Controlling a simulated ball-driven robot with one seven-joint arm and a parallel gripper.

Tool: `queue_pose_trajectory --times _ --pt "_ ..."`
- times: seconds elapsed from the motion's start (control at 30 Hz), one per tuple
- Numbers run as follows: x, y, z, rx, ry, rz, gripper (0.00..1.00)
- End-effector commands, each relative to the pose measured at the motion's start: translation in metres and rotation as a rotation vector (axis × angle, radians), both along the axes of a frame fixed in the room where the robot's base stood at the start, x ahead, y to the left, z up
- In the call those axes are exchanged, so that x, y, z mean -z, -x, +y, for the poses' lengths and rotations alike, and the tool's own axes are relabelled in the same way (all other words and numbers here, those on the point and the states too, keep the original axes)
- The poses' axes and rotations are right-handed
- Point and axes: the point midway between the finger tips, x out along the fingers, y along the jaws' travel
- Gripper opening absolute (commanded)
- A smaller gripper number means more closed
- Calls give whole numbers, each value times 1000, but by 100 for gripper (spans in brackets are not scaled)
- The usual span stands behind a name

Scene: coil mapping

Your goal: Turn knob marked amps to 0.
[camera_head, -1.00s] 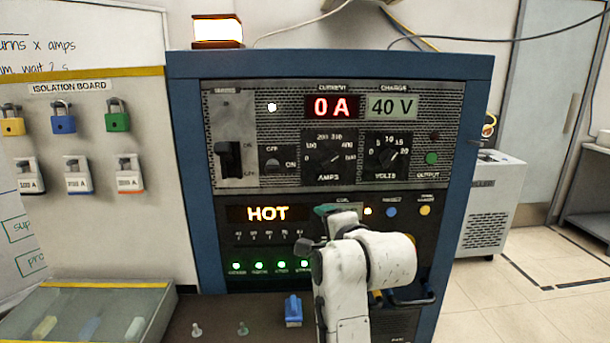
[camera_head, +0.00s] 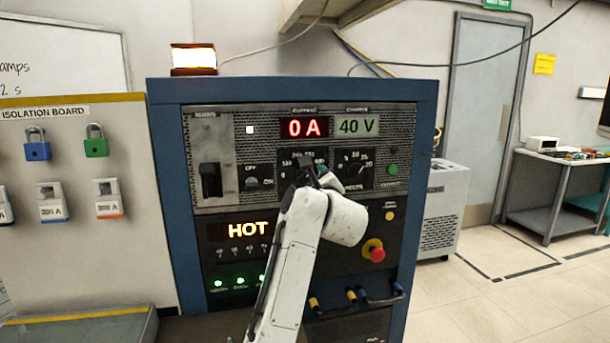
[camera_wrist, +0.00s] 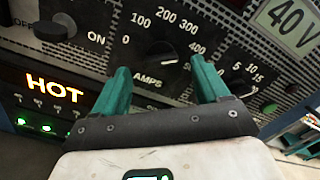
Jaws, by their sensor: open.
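The AMPS knob (camera_wrist: 158,54) is a dark round knob on the grey panel, with a scale from 0 at its left over 100, 200 and 300 to higher numbers at its right. In the wrist view its light mark seems to point right, toward the high end. My gripper (camera_wrist: 160,78) is open, its two green fingers apart with the knob showing between and beyond them. I see no contact with the knob. In the head view my white arm and gripper (camera_head: 318,178) cover most of this knob.
The VOLTS knob (camera_wrist: 238,82) sits close to the right finger. The OFF/ON knob (camera_wrist: 55,27) is at the left. Displays read 0 A (camera_head: 304,127), 40 V (camera_head: 357,125) and HOT (camera_head: 248,230). A red stop button (camera_head: 374,250) is below right.

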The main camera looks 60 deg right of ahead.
Motion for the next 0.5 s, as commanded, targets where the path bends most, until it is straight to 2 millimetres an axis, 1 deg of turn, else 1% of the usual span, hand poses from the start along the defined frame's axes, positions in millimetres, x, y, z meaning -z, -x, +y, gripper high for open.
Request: queue_pose_trajectory --times 0.03,0.1,0.2,0.33,0.5 --pt "-1 -6 -7 0 -1 2 74" --pt "-1 -12 -15 0 -1 2 74" --pt "-1 -19 -22 1 0 1 74" --pt "0 -24 -28 0 1 1 74" --pt "0 -26 -29 -1 1 1 74"
